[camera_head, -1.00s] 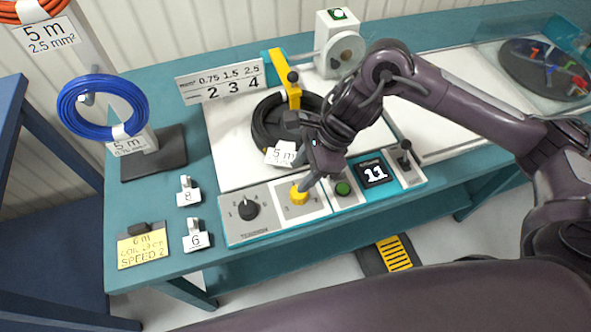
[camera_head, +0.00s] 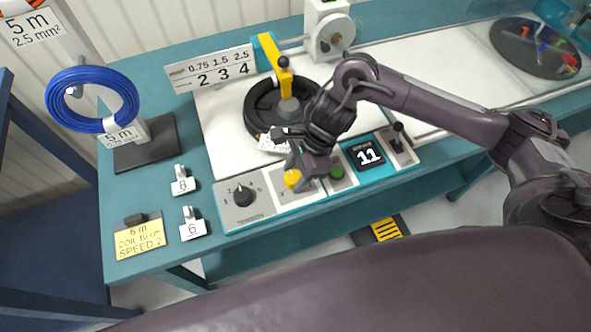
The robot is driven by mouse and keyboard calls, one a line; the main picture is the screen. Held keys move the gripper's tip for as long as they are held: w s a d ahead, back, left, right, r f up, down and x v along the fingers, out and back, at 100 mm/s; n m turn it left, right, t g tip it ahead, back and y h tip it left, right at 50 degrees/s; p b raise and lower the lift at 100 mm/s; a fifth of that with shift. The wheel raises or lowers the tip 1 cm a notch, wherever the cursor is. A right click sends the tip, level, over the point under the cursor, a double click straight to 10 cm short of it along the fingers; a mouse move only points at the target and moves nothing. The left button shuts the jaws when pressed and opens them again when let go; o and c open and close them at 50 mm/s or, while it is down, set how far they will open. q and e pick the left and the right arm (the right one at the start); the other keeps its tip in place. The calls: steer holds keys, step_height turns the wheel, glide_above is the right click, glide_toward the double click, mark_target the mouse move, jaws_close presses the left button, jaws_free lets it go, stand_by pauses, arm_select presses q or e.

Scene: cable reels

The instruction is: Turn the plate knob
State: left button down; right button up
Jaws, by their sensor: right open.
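The yellow knob (camera_head: 291,178) sits on a white square of the control panel (camera_head: 262,220), between the black tension knob (camera_head: 243,196) and the green button (camera_head: 337,172). My right gripper (camera_head: 298,177) points down at the yellow knob, its fingers beside and partly over the knob's right side. The jaws are open; whether a finger touches the knob cannot be told. The gripper hides part of the knob's markings. My left gripper is not in view.
A black reel (camera_head: 262,108) lies under a yellow arm (camera_head: 272,55) behind the panel. A blue coil (camera_head: 60,100) hangs at left.

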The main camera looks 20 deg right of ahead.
steer(key=shift+c, duration=0.4)
steer(key=c, duration=0.6)
steer(key=shift+c, duration=0.2)
